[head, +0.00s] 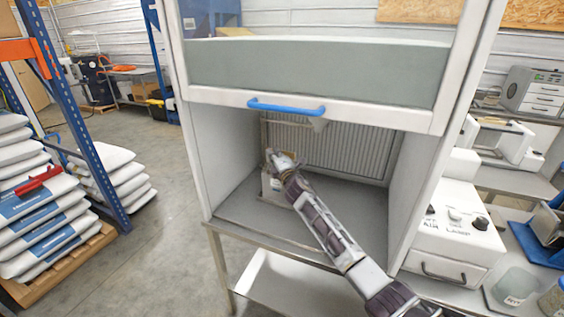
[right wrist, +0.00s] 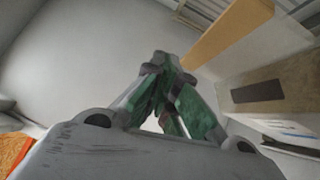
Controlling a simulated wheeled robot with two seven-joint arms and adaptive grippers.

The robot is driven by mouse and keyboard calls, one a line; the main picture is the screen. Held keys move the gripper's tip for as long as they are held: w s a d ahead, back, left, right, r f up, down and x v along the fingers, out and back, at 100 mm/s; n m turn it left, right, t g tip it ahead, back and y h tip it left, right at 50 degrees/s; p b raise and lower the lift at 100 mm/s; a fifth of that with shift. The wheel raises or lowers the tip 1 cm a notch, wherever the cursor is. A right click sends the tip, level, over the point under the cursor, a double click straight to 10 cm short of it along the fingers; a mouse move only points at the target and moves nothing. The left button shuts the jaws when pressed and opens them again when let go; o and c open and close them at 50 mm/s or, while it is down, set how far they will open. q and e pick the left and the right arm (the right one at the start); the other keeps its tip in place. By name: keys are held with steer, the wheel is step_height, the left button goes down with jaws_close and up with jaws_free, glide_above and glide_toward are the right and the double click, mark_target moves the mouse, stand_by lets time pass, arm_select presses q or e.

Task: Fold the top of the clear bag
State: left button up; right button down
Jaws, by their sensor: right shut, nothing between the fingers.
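The clear bag (head: 268,186) stands on the cabinet floor in the head view, partly hidden behind my right arm. Its lower part shows pale with a label. In the right wrist view the bag (right wrist: 290,92) is at the right, with a dark rectangular patch on its face and a white label lower down. My right gripper (head: 270,154) is inside the cabinet, over the bag's upper left in the head view. In the right wrist view its green-padded fingers (right wrist: 164,62) meet at the tips, empty, to the left of the bag. My left gripper is out of view.
The white cabinet has a raised sash with a blue handle (head: 286,107) above my arm. Its side walls and ribbed back panel (head: 335,145) enclose the grey floor (head: 365,222). A control box (head: 455,235) stands right of it; stacked sacks (head: 40,215) are at the left.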

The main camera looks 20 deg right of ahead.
steer(key=s+r, duration=0.2)
steer(key=s, duration=0.8)
steer(key=shift+d+r, duration=0.25)
stand_by(0.6)
steer(key=shift+s+f, duration=0.1)
stand_by(0.4)
